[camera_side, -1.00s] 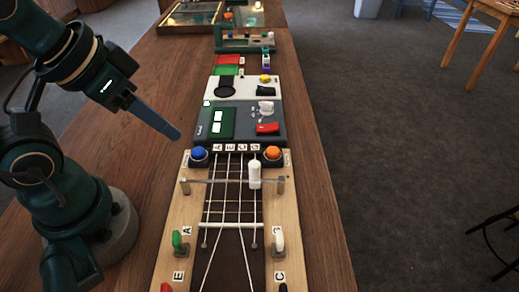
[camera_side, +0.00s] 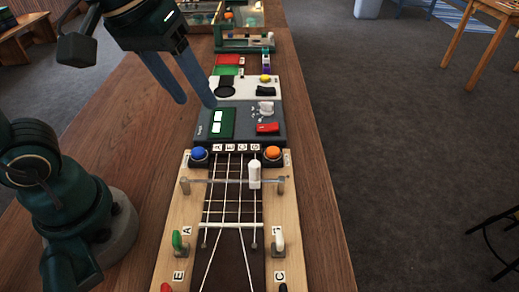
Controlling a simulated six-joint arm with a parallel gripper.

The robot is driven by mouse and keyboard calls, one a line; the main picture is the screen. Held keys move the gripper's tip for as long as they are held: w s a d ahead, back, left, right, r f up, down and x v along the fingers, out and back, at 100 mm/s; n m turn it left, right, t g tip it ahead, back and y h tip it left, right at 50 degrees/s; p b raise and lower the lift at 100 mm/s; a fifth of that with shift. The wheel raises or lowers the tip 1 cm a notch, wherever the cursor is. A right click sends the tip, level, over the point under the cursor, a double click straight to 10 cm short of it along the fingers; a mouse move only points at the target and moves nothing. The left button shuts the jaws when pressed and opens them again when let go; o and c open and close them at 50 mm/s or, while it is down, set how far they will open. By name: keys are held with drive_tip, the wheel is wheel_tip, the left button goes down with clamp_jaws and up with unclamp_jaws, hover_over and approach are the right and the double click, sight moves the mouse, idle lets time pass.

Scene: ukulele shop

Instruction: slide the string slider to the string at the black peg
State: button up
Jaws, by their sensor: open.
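The string slider (camera_side: 254,174) is a white upright handle on a thin metal rod (camera_side: 225,181) that crosses the fretboard between two posts. It stands near the right end of the rod, over the rightmost string, below the "G" label. The black peg (camera_side: 284,287) is at the bottom right of the board, beside a "C" label, partly cut off by the picture's edge. Which string runs to it cannot be followed inside the picture. My gripper (camera_side: 195,101) is open and empty, its two blue-grey fingers pointing down, above and left of the grey panel, apart from the slider.
A green peg (camera_side: 177,240), white peg (camera_side: 279,240) and red peg (camera_side: 167,287) also sit on the board. A blue button (camera_side: 198,153) and orange button (camera_side: 272,153) flank the string labels. A grey panel (camera_side: 245,130) lies behind. The wooden table is bare at left.

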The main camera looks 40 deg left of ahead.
drive_tip(key=w+d+f+g, duration=0.2)
drive_tip(key=w+d, duration=0.2)
drive_tip(key=g, duration=0.2)
hover_over(254, 163)
wheel_tip(254, 163, down, 4)
drive_tip(key=shift+w+f, duration=0.15)
drive_tip(key=shift+f, duration=2.8)
clamp_jaws()
drive_tip(key=shift+r, duration=0.1)
